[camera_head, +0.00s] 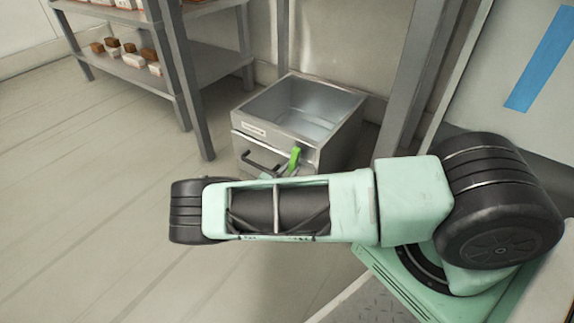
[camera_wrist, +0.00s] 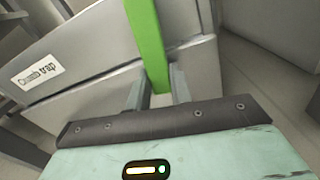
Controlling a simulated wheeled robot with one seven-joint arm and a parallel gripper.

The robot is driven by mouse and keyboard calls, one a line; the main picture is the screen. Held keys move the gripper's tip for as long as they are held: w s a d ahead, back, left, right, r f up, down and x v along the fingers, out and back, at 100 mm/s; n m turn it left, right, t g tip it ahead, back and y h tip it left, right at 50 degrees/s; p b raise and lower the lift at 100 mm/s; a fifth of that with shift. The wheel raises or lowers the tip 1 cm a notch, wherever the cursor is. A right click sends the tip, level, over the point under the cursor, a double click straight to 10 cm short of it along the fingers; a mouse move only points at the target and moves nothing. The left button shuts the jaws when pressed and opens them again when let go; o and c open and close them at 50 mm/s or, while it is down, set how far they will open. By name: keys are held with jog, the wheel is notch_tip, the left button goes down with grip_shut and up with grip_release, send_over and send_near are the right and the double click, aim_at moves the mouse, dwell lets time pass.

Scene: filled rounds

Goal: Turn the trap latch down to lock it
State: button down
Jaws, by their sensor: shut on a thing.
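The crumb trap (camera_head: 318,139) is an open-topped grey metal box on the floor, with a label and a dark bar handle (camera_head: 262,158) on its front. The green latch (camera_head: 294,158) is at the right part of that front and points up, tilted a little. In the wrist view the green latch (camera_wrist: 149,40) runs down from the top edge to between the fingers of my gripper (camera_wrist: 160,88). My gripper is shut on its lower visible end.
A grey shelf rack (camera_head: 133,72) with small boxes stands at the back left. A grey post (camera_head: 408,75) rises right of the trap. The floor (camera_head: 90,180) to the left is clear.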

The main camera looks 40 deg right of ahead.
jog(key=shift+s+d+f+n+p, duration=0.1)
jog(key=shift+s+n+p, duration=0.3)
jog(key=shift+n, duration=0.5)
jog(key=shift+s, duration=0.1)
jog(key=c, duration=1.2)
grip_release()
jog(key=shift+c, duration=0.2)
jog(key=p+v, duration=0.4)
jog(key=v, duration=1.3)
jog(key=shift+a, duration=0.2)
